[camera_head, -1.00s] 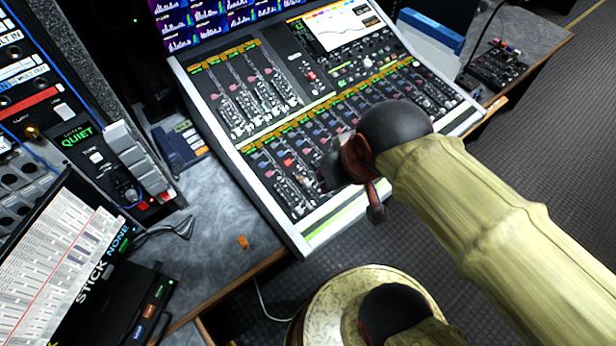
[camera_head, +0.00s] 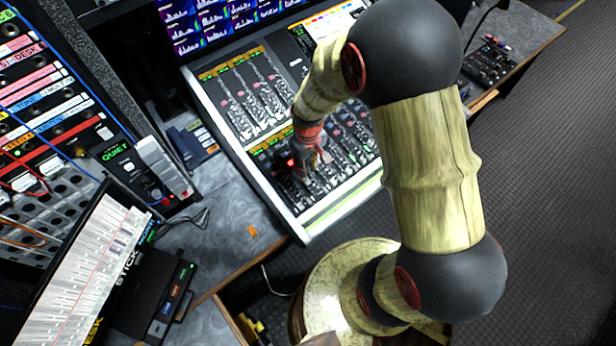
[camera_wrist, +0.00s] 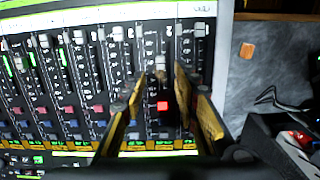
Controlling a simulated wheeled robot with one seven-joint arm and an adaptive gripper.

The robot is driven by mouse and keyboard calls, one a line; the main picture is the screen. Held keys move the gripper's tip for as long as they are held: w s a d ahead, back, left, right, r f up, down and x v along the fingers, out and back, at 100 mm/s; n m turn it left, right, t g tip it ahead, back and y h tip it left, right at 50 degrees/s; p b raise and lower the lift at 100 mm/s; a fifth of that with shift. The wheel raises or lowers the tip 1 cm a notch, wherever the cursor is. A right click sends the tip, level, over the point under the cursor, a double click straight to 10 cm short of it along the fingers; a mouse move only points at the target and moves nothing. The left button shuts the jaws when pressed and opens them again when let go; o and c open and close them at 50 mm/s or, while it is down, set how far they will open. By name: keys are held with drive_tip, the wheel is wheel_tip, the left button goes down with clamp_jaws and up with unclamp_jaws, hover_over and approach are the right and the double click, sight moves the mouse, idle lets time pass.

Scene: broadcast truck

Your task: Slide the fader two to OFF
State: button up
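The mixing console (camera_head: 215,100) is tilted toward me, with a lower bank of several fader strips. My gripper (camera_head: 308,160) is over the left part of that lower bank and hides much of it in the head view. In the wrist view my gripper (camera_wrist: 160,76) has two yellow fingers spread apart, with nothing held between them. A strip with a lit red button (camera_wrist: 162,106), which looks like the second one, lies between the fingers. Its light fader cap (camera_wrist: 160,66) shows near the fingertips. I cannot tell whether a finger touches it.
Neighbouring fader caps (camera_wrist: 117,33) stand close on either side. A grey desk (camera_head: 225,215) with a small orange item (camera_head: 252,231) lies left of the console. A patch rack (camera_head: 60,110) and paper sheets (camera_head: 85,265) are further left.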

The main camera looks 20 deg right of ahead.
sight(308, 182)
wheel_tip(308, 182, down, 8)
drive_tip(key=shift+r+b, duration=0.2)
drive_tip(key=shift+b, duration=0.4)
drive_tip(key=c, duration=0.4)
drive_tip(key=c, duration=0.3)
clamp_jaws()
